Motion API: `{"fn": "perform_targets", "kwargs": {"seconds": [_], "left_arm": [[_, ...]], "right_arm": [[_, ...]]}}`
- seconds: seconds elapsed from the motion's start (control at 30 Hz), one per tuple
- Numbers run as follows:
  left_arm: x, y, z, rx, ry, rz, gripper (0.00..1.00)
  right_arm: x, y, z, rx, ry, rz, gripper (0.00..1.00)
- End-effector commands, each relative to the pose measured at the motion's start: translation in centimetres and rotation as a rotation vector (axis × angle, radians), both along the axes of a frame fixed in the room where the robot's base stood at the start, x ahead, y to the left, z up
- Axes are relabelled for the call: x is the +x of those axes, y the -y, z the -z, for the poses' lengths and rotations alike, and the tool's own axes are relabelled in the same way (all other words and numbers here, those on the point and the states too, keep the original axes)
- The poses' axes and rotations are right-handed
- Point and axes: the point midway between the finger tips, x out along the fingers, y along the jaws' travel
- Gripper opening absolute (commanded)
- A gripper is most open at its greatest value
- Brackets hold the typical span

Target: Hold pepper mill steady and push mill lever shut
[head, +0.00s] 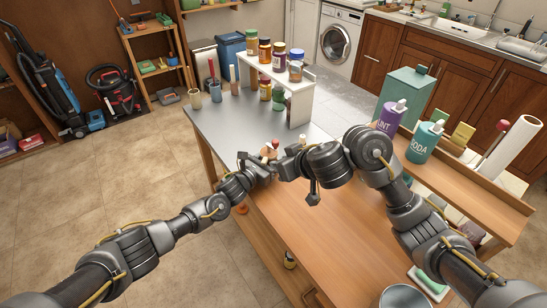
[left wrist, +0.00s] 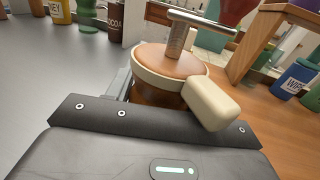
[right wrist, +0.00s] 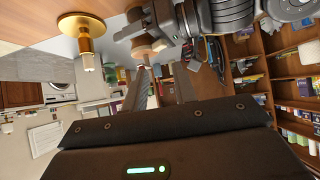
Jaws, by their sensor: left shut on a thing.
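The pepper mill has a brown wooden top (left wrist: 172,60), a cream rim, a metal post with a crank bar and a cream block-shaped lever (left wrist: 212,103) sticking out towards the camera. In the head view only a small part of the mill (head: 268,151) shows between my grippers. My left gripper (head: 257,166) is shut on the mill's body, which stands upright. My right gripper (head: 284,168) is close to the mill on its right. In the right wrist view its fingers (right wrist: 160,88) look apart with nothing between them. Parts of the mill are hidden by the grippers.
A white riser (head: 300,100) with several spice jars stands behind on the grey tabletop (head: 215,125). Pump bottles (head: 423,142) and a green canister (head: 405,92) stand on the raised right ledge. The wooden front of the table (head: 300,220) is largely clear. A brass object (right wrist: 82,35) shows in the right wrist view.

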Motion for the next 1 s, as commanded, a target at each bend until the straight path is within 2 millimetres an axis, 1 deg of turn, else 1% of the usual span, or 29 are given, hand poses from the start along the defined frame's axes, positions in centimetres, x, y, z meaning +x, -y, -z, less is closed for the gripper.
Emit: {"fn": "perform_targets", "kwargs": {"seconds": [0.03, 0.07, 0.13, 0.17, 0.2, 0.27, 0.3, 0.37, 0.43, 0.53, 0.6, 0.7, 0.8, 1.0], "left_arm": [[0.0, 0.0, 0.0, 0.001, -0.001, -0.001, 0.32], [0.0, 0.0, 0.0, 0.001, -0.001, 0.0, 0.32], [0.0, 0.0, 0.0, 0.001, -0.001, 0.0, 0.32], [0.0, 0.0, 0.0, 0.001, -0.001, 0.0, 0.32], [0.0, 0.0, 0.0, 0.001, -0.001, 0.0, 0.32], [0.0, 0.0, 0.1, 0.001, -0.001, 0.0, 0.32], [0.0, 0.0, 0.1, 0.001, -0.001, 0.0, 0.32], [0.0, 0.0, 0.1, 0.001, -0.001, 0.0, 0.32], [0.0, 0.0, 0.1, 0.001, -0.001, 0.001, 0.32], [0.0, 0.0, 0.1, 0.001, -0.001, 0.0, 0.32], [0.0, 0.0, 0.1, 0.001, -0.001, 0.0, 0.32], [0.0, 0.0, 0.1, 0.001, -0.001, 0.0, 0.32], [0.0, 0.0, 0.1, 0.001, -0.002, 0.0, 0.32], [0.0, 0.0, 0.1, 0.001, -0.001, -0.001, 0.32]], "right_arm": [[0.4, 0.3, -0.5, -0.005, 0.011, 0.005, 0.21], [0.8, 0.8, -0.8, -0.011, 0.021, 0.012, 0.17], [2.3, 2.9, -1.5, -0.041, 0.036, 0.044, 0.08], [3.2, 4.2, -1.6, -0.057, 0.033, 0.064, 0.04], [4.3, 6.1, -1.5, -0.053, -0.004, 0.091, 0.0], [5.3, 8.0, -1.3, 0.009, -0.099, 0.135, 0.0], [5.7, 8.9, -1.0, 0.066, -0.172, 0.166, 0.0], [6.0, 10.1, -0.9, 0.158, -0.285, 0.219, 0.0], [5.9, 10.9, -0.7, 0.27, -0.42, 0.276, 0.0], [5.3, 11.3, -0.5, 0.418, -0.609, 0.347, 0.0], [4.6, 10.8, -0.4, 0.505, -0.732, 0.381, 0.0], [3.7, 9.8, -0.7, 0.594, -0.863, 0.411, 0.0], [3.1, 9.2, -1.0, 0.636, -0.929, 0.428, 0.0], [3.0, 9.1, -1.0, 0.651, -0.95, 0.444, 0.0]]}}
